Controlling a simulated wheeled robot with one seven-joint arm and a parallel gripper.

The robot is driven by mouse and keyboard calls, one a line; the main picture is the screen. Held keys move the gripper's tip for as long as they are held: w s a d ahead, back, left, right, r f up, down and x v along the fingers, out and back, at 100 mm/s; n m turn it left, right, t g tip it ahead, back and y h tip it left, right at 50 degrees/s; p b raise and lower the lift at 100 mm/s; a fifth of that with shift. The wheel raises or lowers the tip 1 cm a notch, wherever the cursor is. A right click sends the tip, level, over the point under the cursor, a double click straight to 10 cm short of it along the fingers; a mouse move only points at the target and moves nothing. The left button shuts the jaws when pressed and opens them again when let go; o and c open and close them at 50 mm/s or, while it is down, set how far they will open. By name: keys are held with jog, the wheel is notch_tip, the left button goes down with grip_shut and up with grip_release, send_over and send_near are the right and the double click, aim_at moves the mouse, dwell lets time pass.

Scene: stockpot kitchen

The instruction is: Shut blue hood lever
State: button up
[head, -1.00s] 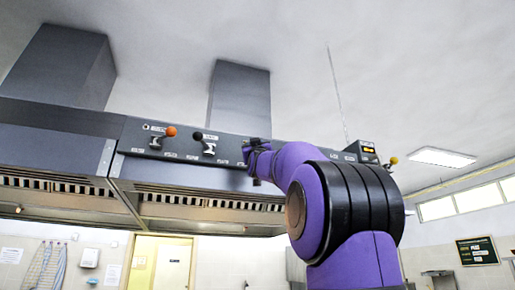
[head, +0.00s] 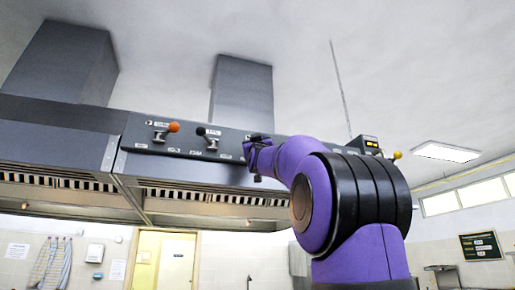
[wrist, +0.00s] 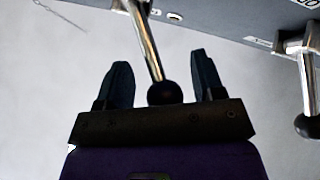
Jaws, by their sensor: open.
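My gripper (head: 258,157) is raised at the hood's control strip in the head view, its fingers small and partly hidden by my arm. In the wrist view my gripper (wrist: 160,62) is open. A metal lever (wrist: 146,42) runs down between its two fingers, its dark ball knob (wrist: 164,93) near the palm. The fingers stand on either side, apart from the rod. The knob looks almost black here; I cannot tell if it is blue. No clearly blue knob shows in the head view, where my arm covers part of the strip.
A second dark-knobbed lever (wrist: 308,125) hangs at the right in the wrist view. On the strip (head: 180,152) are an orange-knobbed lever (head: 173,127) and a black-knobbed lever (head: 201,131), left of my gripper. A yellow knob (head: 397,155) is at the far right. The hood's grilles lie below.

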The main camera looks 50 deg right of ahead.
jog(key=v, duration=1)
jog(key=shift+a, duration=0.1)
jog(key=shift+f, duration=0.1)
jog(key=w+a+f+n+g+y, duration=0.15)
jog(key=a+f+y, duration=0.3)
jog(key=f, duration=0.45)
jog(key=a+f+n+g+y, duration=0.15)
jog(key=a+f+y, duration=0.3)
jog(key=f, duration=0.45)
jog(key=w+a+f+g+y, duration=0.1)
jog(key=a+f+g+y, duration=0.15)
jog(key=a+f, duration=0.45)
jog(key=s+a+f+g+y, duration=0.2)
jog(key=s+f, duration=0.3)
jog(key=f, duration=0.5)
jog(key=s+a+f+n+g+y, duration=0.1)
jog(key=s+a+f+g, duration=0.3)
jog(key=f, duration=0.6)
jog(key=s+a+f+g+y, duration=0.2)
jog(key=s+a+f+g, duration=0.1)
jog(key=s+f, duration=0.5)
notch_tip(320, 180, down, 2)
jog(key=shift+a+n+g+y, duration=0.35)
jog(key=shift+a+n+g, duration=0.05)
jog(key=shift+g, duration=0.05)
